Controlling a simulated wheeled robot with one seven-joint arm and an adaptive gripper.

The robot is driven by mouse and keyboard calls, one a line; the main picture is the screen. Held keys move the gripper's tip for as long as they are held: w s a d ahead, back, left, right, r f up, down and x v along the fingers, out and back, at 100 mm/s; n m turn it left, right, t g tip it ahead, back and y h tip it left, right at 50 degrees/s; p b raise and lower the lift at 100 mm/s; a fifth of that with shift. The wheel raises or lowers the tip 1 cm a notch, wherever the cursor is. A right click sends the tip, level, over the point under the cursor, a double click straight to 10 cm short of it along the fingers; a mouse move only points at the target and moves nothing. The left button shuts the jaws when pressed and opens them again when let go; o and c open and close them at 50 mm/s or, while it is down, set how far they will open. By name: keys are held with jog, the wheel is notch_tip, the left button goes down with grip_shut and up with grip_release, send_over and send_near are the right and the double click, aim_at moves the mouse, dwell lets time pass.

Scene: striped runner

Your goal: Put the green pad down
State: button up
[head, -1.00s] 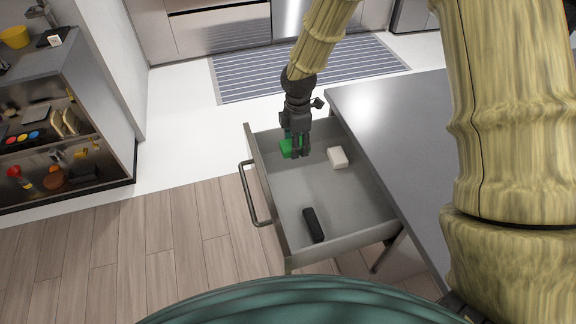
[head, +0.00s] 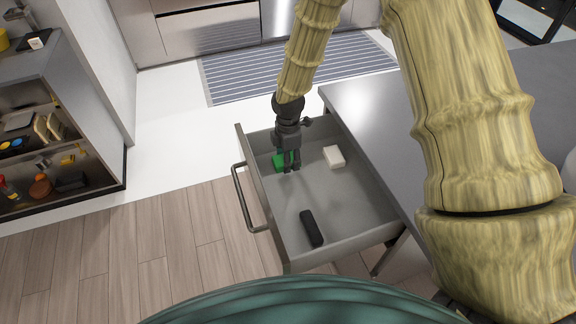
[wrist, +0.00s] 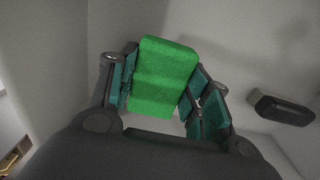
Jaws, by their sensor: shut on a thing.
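The green pad (head: 280,161) is inside the open drawer (head: 345,205), near its far left corner. My gripper (head: 291,169) points down into the drawer and partly covers the pad in the head view. In the wrist view the pad (wrist: 165,80) sits between the two fingers, which are shut on it. I cannot tell whether the pad touches the drawer floor.
A white block (head: 334,156) lies to the right of my gripper in the drawer. A black object (head: 311,228) lies near the drawer's near end. A grey countertop (head: 375,125) borders the drawer on the right. The middle of the drawer floor is clear.

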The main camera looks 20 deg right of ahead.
jog(key=shift+f+p, duration=0.35)
jog(key=shift+f, duration=1.75)
jog(key=shift+f, duration=0.1)
jog(key=o, duration=1.2)
jog(key=shift+c, duration=0.2)
jog(key=shift+r+b, duration=1)
jog(key=shift+r, duration=5.15)
jog(key=shift+r, duration=0.1)
